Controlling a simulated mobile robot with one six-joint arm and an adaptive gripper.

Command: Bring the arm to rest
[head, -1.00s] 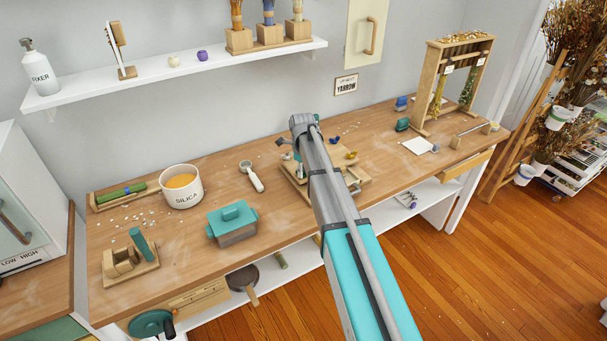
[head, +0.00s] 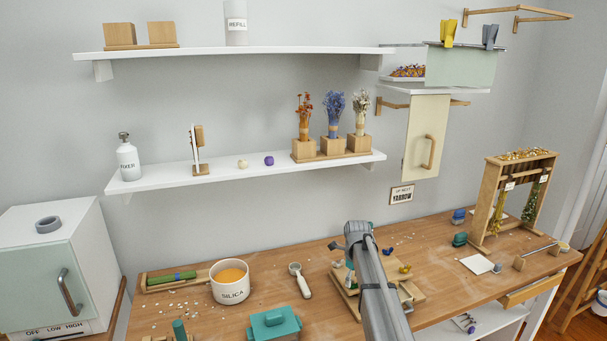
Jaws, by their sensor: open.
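My arm (head: 382,295) reaches up from the bottom of the head view over the workbench. Its end is above a wooden stand (head: 345,293) with small coloured parts, which it partly covers. My gripper (head: 361,248) is mostly hidden behind the last arm link. Dark finger parts show on either side of the link, spread apart, so it looks open. I see nothing held in it, though the space below the link is hidden.
The bench holds a white SILICA pot (head: 229,291), a scoop (head: 300,281), a teal-lidded box (head: 275,325) and a wooden drying rack (head: 513,195). A shelf (head: 240,173) with bottle and flower bundles hangs behind. A white oven (head: 52,262) stands left.

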